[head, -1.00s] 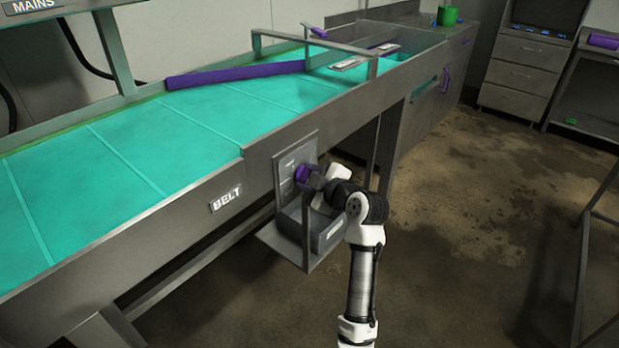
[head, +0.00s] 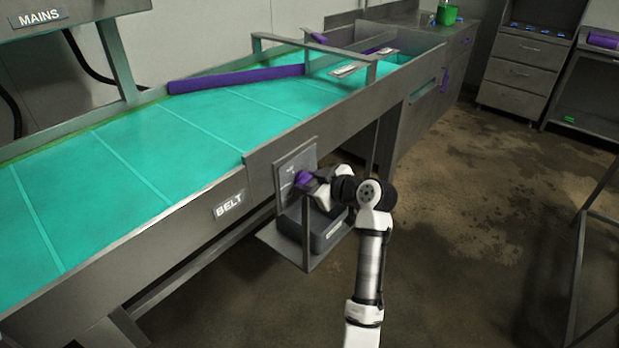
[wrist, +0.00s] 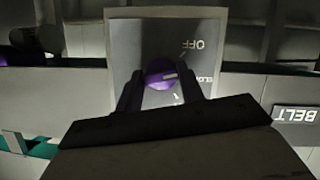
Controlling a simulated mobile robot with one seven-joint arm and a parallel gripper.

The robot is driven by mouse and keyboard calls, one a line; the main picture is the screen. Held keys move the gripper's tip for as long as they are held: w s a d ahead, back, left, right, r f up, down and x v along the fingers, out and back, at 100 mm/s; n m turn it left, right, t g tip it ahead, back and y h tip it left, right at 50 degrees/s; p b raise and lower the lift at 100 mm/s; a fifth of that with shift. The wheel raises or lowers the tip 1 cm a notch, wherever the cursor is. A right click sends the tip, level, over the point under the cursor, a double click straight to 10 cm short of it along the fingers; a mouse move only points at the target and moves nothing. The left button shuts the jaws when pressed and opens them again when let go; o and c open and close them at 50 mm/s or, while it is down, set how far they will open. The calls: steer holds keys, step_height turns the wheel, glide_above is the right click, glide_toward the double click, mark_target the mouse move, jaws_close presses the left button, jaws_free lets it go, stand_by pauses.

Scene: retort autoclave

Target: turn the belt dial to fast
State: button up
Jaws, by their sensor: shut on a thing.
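The belt dial (head: 302,179) is a purple knob on a grey plate (head: 288,164) fixed to the side of the conveyor, right of the BELT label (head: 229,204). In the wrist view the dial (wrist: 159,72) has a pale pointer mark, and the plate (wrist: 150,33) reads OFF and SLOW upside down. The pointer lies roughly sideways, toward the SLOW side; a fast marking cannot be made out. My gripper (wrist: 160,88) is shut on the dial, one finger on each side. In the head view my gripper (head: 316,184) partly covers the dial.
The teal conveyor belt (head: 130,150) with a purple bar (head: 235,78) runs above. The stained floor (head: 470,230) to the right is open.

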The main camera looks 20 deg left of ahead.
steer(key=m, duration=0.1)
steer(key=m+g+p, duration=0.1)
steer(key=shift+w+r+m+g+y+p, duration=0.1)
steer(key=shift+r+m+g+y+p, duration=0.05)
steer(key=shift+m+g+y+p, duration=0.45)
steer(key=shift+m+g+p, duration=0.35)
steer(key=shift+m+g, duration=0.4)
steer(key=m, duration=0.1)
steer(key=m+g+y+p, duration=0.1)
steer(key=m, duration=0.1)
steer(key=m+g, duration=0.1)
steer(key=shift+w+f+m+y, duration=0.15)
steer(key=shift+f+m+y, duration=0.1)
steer(key=shift+m+y, duration=0.15)
steer(key=shift+d, duration=0.1)
steer(key=o, duration=1)
